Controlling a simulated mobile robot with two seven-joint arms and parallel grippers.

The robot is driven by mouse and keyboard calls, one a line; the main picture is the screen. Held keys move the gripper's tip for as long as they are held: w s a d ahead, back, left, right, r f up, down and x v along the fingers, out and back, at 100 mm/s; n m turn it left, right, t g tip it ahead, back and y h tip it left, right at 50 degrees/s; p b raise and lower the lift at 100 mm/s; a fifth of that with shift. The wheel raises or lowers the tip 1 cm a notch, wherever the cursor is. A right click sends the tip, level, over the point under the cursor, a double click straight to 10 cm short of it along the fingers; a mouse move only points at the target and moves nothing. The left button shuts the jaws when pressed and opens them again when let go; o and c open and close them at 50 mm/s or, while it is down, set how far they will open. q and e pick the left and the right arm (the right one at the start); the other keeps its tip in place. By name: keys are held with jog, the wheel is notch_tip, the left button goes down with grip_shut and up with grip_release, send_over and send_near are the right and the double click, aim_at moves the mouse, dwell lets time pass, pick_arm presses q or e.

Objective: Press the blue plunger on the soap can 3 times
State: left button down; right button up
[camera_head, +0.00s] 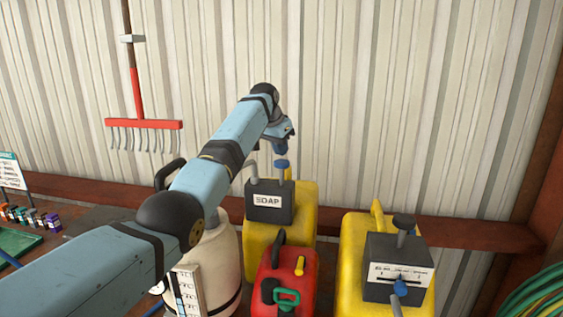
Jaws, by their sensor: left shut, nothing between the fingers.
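The soap can is a yellow container (305,212) standing near the wall, with a dark grey box labelled SOAP (268,214) on its front. The blue plunger (282,163) sticks up from the top of that box on a thin stem. My left arm reaches in from the left, and my left gripper (279,148) is shut and empty, pointing down just above the plunger. A small gap seems to show between fingertips and plunger; I cannot tell for sure whether they touch. My right gripper is not in view.
A red can (289,270) stands in front of the soap can. Another yellow can with a grey box (398,250) is to the right, and a cream sprayer tank (213,258) to the left. A red rake (145,124) hangs on the wall. A green hose (535,293) lies at far right.

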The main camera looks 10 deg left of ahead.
aim_at(279, 162)
pick_arm(q)
jog(key=shift+f, duration=0.1)
jog(key=shift+f, duration=2.95)
jog(key=shift+r, duration=3.05)
jog(key=shift+f, duration=0.15)
jog(key=shift+f, duration=2.9)
jog(key=shift+r, duration=3.05)
jog(key=shift+f, duration=0.15)
